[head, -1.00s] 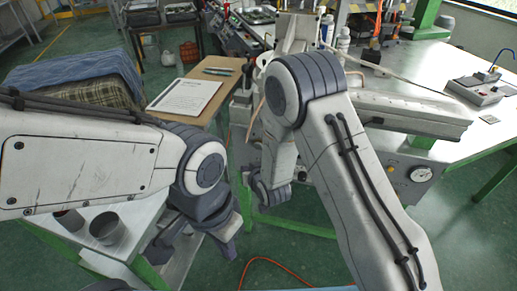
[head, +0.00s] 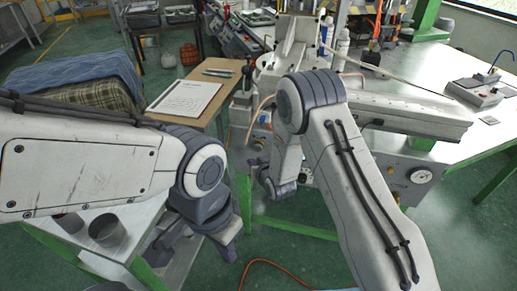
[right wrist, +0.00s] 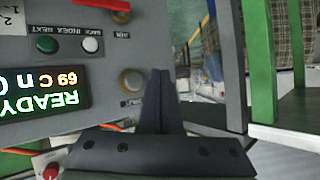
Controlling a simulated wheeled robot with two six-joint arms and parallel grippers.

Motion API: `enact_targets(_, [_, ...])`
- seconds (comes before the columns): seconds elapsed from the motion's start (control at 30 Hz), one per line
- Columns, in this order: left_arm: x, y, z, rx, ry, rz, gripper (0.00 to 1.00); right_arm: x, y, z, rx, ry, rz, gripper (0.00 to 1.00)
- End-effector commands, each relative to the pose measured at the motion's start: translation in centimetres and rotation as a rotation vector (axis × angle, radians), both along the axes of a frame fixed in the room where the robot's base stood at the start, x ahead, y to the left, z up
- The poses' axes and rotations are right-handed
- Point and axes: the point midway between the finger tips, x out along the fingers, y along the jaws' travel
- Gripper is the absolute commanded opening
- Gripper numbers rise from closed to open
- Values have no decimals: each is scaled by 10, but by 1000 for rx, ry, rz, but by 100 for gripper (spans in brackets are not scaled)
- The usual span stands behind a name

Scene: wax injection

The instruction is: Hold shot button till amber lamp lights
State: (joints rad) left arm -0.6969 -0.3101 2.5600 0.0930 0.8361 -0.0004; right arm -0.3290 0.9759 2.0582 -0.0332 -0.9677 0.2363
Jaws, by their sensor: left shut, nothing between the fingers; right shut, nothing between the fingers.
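In the right wrist view a grey control panel (right wrist: 60,20) appears upside down, with a lit READY display (right wrist: 45,95). It carries a green button (right wrist: 46,45), a white button (right wrist: 90,45) and a round brass-ringed fitting (right wrist: 131,80). I cannot tell which control is the shot button, nor make out a lit amber lamp. My right gripper (right wrist: 158,78) is shut and empty, its tips just right of the brass-ringed fitting in the picture; contact cannot be told. My left gripper (head: 192,242) is shut and empty, low beside the small side table; its tips are unclear.
A grey cup (head: 108,232) stands on the side table at lower left. A written sheet (head: 185,102) lies on the wooden table. The white bench (head: 440,70) carries a small device (head: 475,92). A green frame post (right wrist: 262,60) stands right of the panel. An orange cord crosses the floor.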

Motion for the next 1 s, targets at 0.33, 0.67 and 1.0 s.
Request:
enact_targets(0.33, [0, 0, -7, 0, 0, 0, 0, 35, -11, -1, 1, -1, -2, 0])
enact_targets(0.67, [0, 0, -7, 0, 0, 0, 0, 40, -12, 0, -1, 1, -1, 0])
enact_targets(1.0, [0, 0, -7, 0, 0, 0, 0, 40, -13, 0, -1, 1, -1, 0])
